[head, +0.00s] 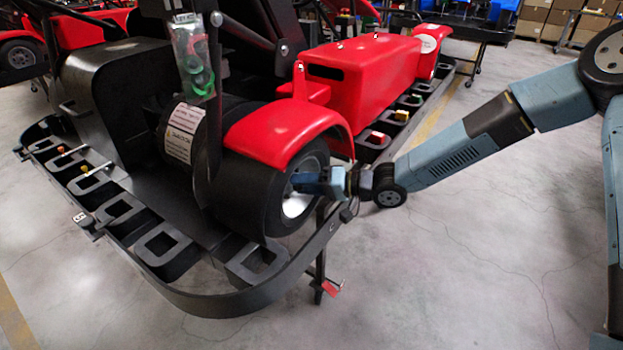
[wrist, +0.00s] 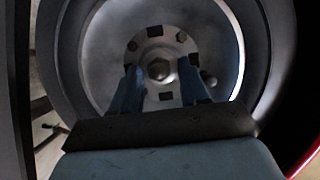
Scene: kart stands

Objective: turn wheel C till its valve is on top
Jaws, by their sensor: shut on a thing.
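The kart's front wheel (head: 245,195) is a black tyre with a silver rim under a red fender; no letter C is readable on it. My gripper (head: 300,182) reaches into the rim from the right. In the wrist view the rim's hub (wrist: 160,48) carries a centre nut and smaller bolts. My gripper (wrist: 159,72) has one blue finger on each side of the centre nut and is shut on the hub. A small dark knob (wrist: 209,78) stands out right of the right finger; I cannot tell if it is the valve. The fingers hide part of the hub.
The black bumper frame (head: 235,300) runs around the wheel, with a stand leg (head: 320,265) below. The red side pod (head: 365,85) is behind the wheel. Small parts lie in the frame's slots. The grey floor (head: 450,260) at right is clear.

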